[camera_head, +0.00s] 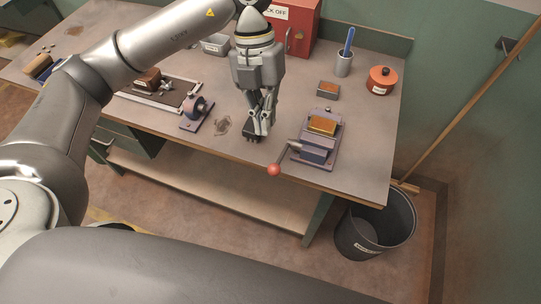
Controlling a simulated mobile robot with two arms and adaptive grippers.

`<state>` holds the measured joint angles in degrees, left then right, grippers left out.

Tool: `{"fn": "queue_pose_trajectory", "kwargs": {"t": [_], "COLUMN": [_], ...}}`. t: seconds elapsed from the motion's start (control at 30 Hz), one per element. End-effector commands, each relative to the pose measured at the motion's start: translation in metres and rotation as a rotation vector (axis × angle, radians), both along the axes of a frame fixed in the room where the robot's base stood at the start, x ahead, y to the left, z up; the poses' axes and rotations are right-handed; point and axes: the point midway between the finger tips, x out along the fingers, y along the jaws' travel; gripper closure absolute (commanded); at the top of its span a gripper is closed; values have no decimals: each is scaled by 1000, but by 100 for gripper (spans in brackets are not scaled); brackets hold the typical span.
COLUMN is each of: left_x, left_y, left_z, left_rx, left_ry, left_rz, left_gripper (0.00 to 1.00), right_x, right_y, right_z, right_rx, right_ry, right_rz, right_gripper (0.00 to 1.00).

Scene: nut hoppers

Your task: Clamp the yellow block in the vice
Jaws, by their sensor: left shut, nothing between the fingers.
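The yellow block (322,125) sits in the top of the vice (318,151), between its jaws. I cannot tell whether the jaws press on it. The vice is purple-grey and stands near the front right of the workbench (350,185). Its handle (287,154) points toward the front left and ends in a red ball (274,170) at the bench's front edge. My left gripper (255,137) points down over the bench, left of the vice and apart from it. It is shut and empty. My right gripper is not in view.
A red cabinet (300,38), a cup with a blue tool (343,64), an orange-red tin (381,81) and a small box (328,90) stand behind the vice. A small purple-grey device (196,114) is left of my gripper. A dark bin (372,228) stands on the floor.

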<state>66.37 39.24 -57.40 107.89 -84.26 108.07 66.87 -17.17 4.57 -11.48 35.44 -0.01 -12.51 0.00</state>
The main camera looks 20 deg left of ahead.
Motion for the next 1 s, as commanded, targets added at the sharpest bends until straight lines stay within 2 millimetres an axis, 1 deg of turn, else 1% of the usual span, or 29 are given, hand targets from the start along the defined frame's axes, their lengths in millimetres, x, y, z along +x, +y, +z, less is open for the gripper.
{"fn": "queue_pose_trajectory", "kwargs": {"t": [0.03,0.3,0.5,0.6,0.7,1.0], "left_x": [-4,-19,-26,-27,-28,-28], "left_y": [-2,-13,-19,-20,-21,-21], "left_z": [-7,-62,-91,-100,-104,-106], "left_rx": [0,-1,-2,-3,-3,-4], "left_ry": [6,6,4,3,1,0], "left_rz": [0,-2,-1,-2,-1,-2], "left_gripper": [100,100,100,100,100,100], "right_x": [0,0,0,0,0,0], "right_y": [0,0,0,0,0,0], "right_z": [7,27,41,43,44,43], "right_rx": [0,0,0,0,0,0], "right_ry": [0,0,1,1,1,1], "right_rz": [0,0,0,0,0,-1], "right_gripper": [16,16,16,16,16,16]}}
